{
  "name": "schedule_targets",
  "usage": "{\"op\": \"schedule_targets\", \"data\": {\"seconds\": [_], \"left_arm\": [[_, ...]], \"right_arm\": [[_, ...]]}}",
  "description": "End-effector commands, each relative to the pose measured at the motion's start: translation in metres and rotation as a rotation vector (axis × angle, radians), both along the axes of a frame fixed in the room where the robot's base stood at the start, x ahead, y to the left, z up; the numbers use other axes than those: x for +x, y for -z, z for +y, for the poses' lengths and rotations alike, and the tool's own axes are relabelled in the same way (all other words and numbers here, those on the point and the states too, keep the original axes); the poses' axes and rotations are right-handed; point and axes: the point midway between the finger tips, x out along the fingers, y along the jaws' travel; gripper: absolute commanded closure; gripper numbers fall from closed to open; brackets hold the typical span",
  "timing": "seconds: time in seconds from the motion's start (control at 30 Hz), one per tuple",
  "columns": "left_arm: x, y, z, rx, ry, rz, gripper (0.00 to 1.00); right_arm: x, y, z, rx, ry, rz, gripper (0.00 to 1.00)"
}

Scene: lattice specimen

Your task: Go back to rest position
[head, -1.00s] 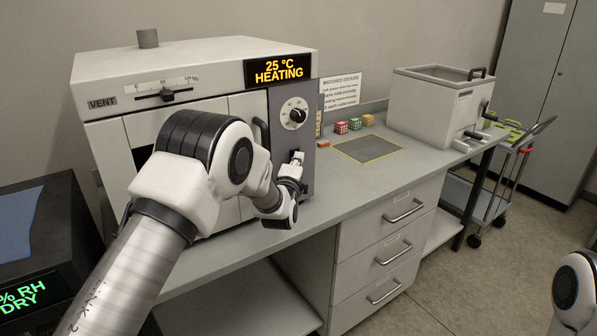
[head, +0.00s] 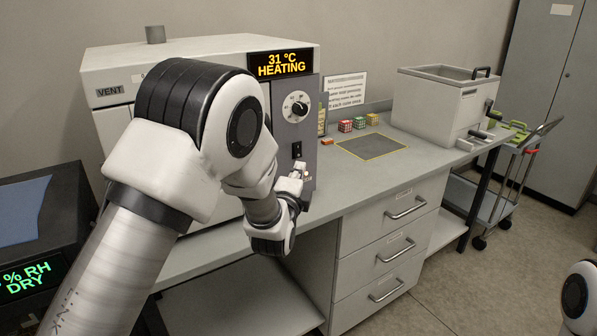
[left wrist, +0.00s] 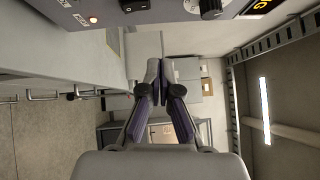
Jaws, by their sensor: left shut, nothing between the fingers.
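My left gripper (head: 299,173) is shut and empty. In the head view it is in front of the lower part of the oven's grey control panel (head: 312,135), just below a black switch (head: 297,150). In the left wrist view its two fingers (left wrist: 160,75) are together with nothing between them. The white oven (head: 230,52) shows "31 °C HEATING" on its display (head: 281,64); my left arm hides much of its front. Part of my right arm shows at the lower right edge, but its gripper is out of view.
A grey lidded bath (head: 443,103) stands farther right, with a cart (head: 482,196) beyond. A box with a green display (head: 26,279) is at lower left.

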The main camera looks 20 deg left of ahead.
Motion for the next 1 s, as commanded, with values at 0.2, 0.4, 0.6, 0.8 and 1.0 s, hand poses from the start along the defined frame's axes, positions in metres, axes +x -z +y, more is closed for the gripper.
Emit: {"op": "schedule_targets", "data": {"seconds": [0.2,0.4,0.6,0.8,1.0], "left_arm": [[0.000,0.000,0.000,0.000,0.000,0.000,1.00],[-0.001,0.033,0.002,-0.003,-0.004,0.052,1.00],[-0.048,0.179,0.023,-0.025,-0.032,0.330,1.00],[-0.162,0.323,0.034,-0.264,-0.094,0.722,1.00],[-0.322,0.410,0.033,-0.720,-0.379,1.106,1.00]], "right_arm": [[0.000,0.000,0.000,0.000,0.000,0.000,1.00],[0.000,0.000,0.000,0.000,0.000,0.000,1.00],[0.000,0.000,0.000,0.000,0.000,0.000,1.00],[0.000,0.000,0.000,0.000,0.000,0.000,1.00],[0.000,0.000,0.000,0.000,0.000,0.000,1.00]]}}
